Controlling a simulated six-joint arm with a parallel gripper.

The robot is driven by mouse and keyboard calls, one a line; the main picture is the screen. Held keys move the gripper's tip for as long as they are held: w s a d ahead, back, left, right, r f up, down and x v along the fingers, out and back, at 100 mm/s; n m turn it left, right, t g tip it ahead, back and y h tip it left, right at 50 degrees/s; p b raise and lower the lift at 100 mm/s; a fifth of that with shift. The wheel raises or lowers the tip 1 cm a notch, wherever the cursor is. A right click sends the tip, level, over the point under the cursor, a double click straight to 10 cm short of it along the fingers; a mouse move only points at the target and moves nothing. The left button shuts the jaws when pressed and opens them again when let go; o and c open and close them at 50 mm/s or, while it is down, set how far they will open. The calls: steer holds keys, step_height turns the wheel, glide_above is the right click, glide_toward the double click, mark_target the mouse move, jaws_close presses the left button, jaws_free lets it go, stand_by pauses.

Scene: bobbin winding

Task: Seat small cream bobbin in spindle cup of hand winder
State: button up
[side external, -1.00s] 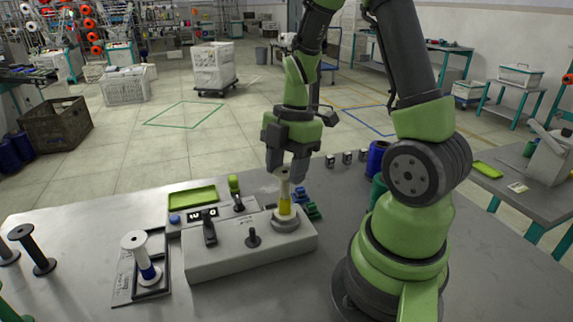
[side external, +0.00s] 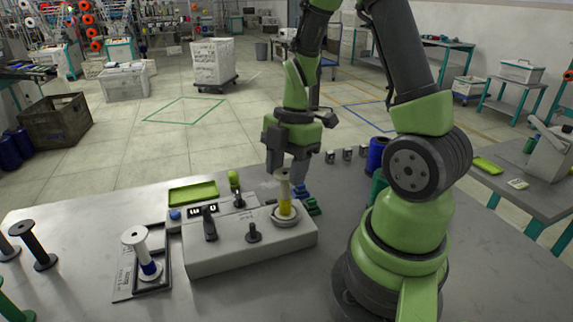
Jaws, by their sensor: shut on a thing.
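The small cream bobbin (side external: 283,179), with a yellow band round its lower part, stands nearly upright at the spindle cup (side external: 285,219) on the right end of the grey hand winder (side external: 215,258). Its lower end is at the cup's ring; how deep it sits I cannot tell. My gripper (side external: 288,172) points down over the cup, with its dark fingers on either side of the bobbin's upper end, shut on it. The exact finger contact is too small to see.
A white bobbin with a blue band (side external: 147,258) stands in a black frame (side external: 164,248) left of the winder. Levers (side external: 209,224) rise from the winder. A green tray (side external: 193,191) lies behind it. Dark spools (side external: 38,245) stand far left. The front table is clear.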

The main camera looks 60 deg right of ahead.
steer(key=o, duration=0.8)
steer(key=shift+r, duration=0.1)
steer(key=shift+r, duration=3.45)
steer(key=s+a+r+m+t, duration=0.2)
steer(key=a+r+m, duration=0.1)
steer(key=m, duration=0.3)
steer(key=s+a+r+m+t, duration=0.2)
steer(key=a+r+m, duration=0.2)
steer(key=m, duration=0.2)
steer(key=s+a+r+m+t, duration=0.2)
steer(key=a+r+m, duration=0.1)
steer(key=m, duration=0.4)
steer(key=shift+s+a+r+t, duration=0.15)
steer(key=shift+s+a+t, duration=0.15)
steer(key=shift+s+a, duration=0.15)
